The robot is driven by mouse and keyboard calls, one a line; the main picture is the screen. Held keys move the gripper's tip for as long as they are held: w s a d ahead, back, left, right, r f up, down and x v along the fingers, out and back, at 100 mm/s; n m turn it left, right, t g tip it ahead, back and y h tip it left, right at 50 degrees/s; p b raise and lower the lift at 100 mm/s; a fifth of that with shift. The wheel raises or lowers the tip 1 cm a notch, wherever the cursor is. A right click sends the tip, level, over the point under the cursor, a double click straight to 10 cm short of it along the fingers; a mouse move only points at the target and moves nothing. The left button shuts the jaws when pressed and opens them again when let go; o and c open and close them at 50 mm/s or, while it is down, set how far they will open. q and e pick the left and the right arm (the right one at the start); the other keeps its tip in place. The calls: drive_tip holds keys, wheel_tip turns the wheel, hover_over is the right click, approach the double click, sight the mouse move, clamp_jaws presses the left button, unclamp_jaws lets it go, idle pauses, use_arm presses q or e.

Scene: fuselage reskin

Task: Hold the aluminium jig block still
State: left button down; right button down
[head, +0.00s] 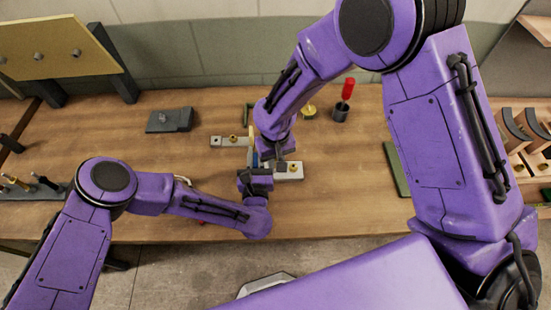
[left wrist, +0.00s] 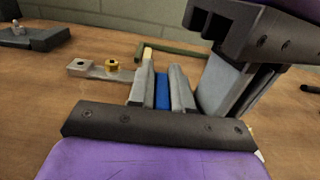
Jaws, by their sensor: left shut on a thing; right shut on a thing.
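The pale metal jig block (head: 291,171) lies on the workbench in the head view, with a brass knob on it. My right gripper (head: 281,163) reaches down onto it from above and is shut on it; the contact is partly hidden. In the left wrist view, the right gripper's pale fingers (left wrist: 223,86) point down at the right. My left gripper (head: 256,168) is just left of the block. In the left wrist view, its two grey fingers (left wrist: 161,88) are shut on a blue piece (left wrist: 163,91). The lower end of that piece is hidden.
A flat metal bar (head: 229,141) with a brass knob lies beyond the left gripper. A dark plate (head: 170,120) lies at the back left. A cup (head: 341,114) holds a red-handled tool at the back. A green strip (head: 396,169) lies to the right. The bench's left middle is clear.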

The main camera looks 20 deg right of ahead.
drive_tip(key=shift+f, duration=0.25)
use_arm(q)
drive_tip(key=shift+s, duration=0.1)
use_arm(e)
drive_tip(key=c, duration=1)
unclamp_jaws()
drive_tip(key=shift+a+r, duration=0.1)
use_arm(q)
drive_tip(key=shift+d, duration=0.1)
use_arm(e)
wheel_tip(320, 180, up, 2)
drive_tip(key=shift+w+r, duration=0.15)
drive_tip(key=shift+r, duration=1.35)
